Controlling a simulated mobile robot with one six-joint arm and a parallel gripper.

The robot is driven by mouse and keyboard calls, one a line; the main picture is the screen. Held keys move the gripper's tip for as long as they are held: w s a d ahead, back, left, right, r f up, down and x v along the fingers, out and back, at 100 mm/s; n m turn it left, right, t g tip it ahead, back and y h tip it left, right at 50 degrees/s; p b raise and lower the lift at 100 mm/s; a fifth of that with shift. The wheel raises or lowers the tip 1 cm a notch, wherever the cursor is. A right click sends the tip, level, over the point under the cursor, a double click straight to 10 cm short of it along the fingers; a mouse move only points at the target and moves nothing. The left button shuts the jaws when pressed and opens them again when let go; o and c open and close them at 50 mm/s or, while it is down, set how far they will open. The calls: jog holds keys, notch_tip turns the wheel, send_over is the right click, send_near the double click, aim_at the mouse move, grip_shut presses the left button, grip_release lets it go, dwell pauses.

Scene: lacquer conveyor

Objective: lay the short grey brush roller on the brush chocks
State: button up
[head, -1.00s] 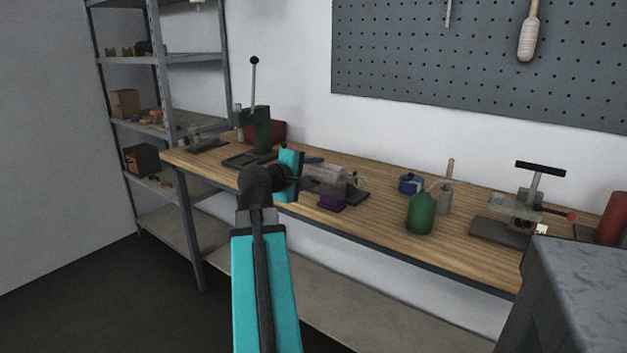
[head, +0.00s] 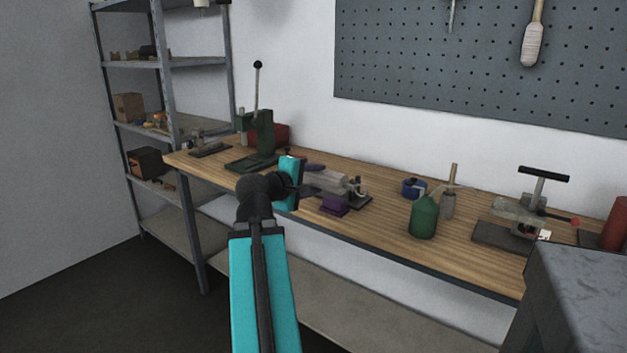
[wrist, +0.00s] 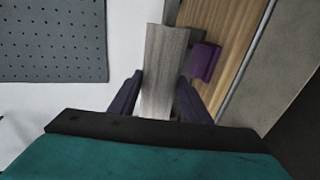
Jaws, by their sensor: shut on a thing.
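The grey brush roller (head: 325,181) is over the back half of the wooden bench, beside a small purple block. In the wrist view the roller (wrist: 165,60) lies lengthwise between two dark purple fingers. My gripper (head: 311,178) is shut on it, and the fingers (wrist: 160,80) flank its near part. A dark plate with a pale metal bracket (head: 358,186) is at the roller's right end. I cannot tell whether the roller touches this plate, or whether the plate carries the brush chocks.
The purple block (head: 333,205) stands near the bench's front edge, close to the roller. A green press (head: 253,145) stands to the left. A green bottle (head: 424,217) and blue tin (head: 413,188) stand to the right. A clamp fixture (head: 520,210) is farther right.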

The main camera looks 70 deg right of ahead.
jog(key=w+a+f+n+t+y, duration=0.1)
jog(key=w+a+f+n+t, duration=0.4)
jog(key=w, duration=0.7)
jog(key=w+a+n+t+y, duration=0.1)
jog(key=w+a+n+t, duration=0.15)
jog(key=w+a, duration=0.7)
jog(key=w+a+f+n+t+y, duration=0.25)
jog(key=w+t, duration=0.25)
jog(key=w, duration=0.9)
jog(key=w+a+f+n+t+y, duration=0.1)
jog(key=w+a+n+y, duration=0.2)
jog(key=a, duration=1)
jog(key=w+a+f+n+t+y, duration=0.1)
jog(key=w+a+n+t+y, duration=0.1)
jog(key=w+a, duration=0.7)
jog(key=w+a+f+n+t+y, duration=0.1)
jog(key=w+a+n+y, duration=0.4)
jog(key=a, duration=1.2)
jog(key=shift+w+a+f+t, duration=0.25)
jog(key=shift+w+a+t, duration=0.05)
jog(key=shift+w+t, duration=0.35)
jog(key=shift+w, duration=0.1)
